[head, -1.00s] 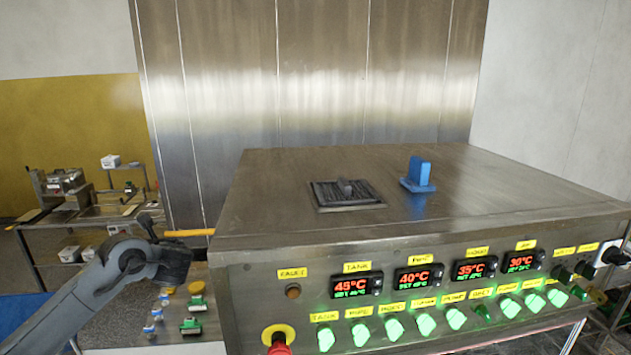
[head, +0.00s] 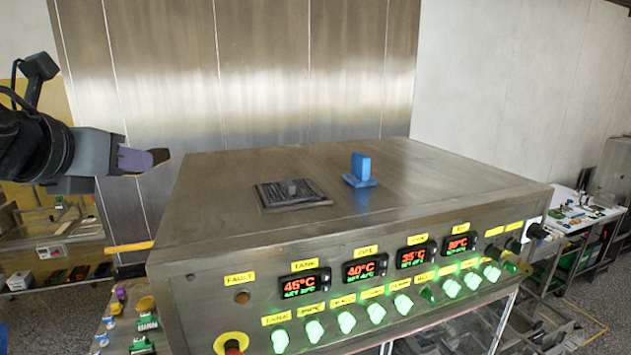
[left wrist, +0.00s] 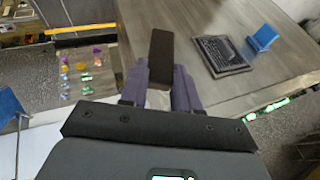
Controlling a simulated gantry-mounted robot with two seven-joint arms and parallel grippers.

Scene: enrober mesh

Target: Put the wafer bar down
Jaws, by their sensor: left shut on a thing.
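My left gripper (head: 143,160) is raised at the left of the head view, beside the steel enrober housing (head: 400,185) and at about the height of its top. It is shut on the dark brown wafer bar (head: 161,156), whose end sticks out past the purplish fingers. In the left wrist view the bar (left wrist: 160,60) points away from the fingertips (left wrist: 160,85); its near end is hidden between them. Beneath it in that view is the left edge of the housing top. I cannot tell the exact height gap. My right gripper is not in view.
On the housing top are a dark square grid panel (head: 291,193) and a blue upright handle (head: 360,170); the rest is bare. The front has lit displays and green knobs. A yellow rod (head: 130,247) juts out left. Small coloured items stand on a lower surface at left.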

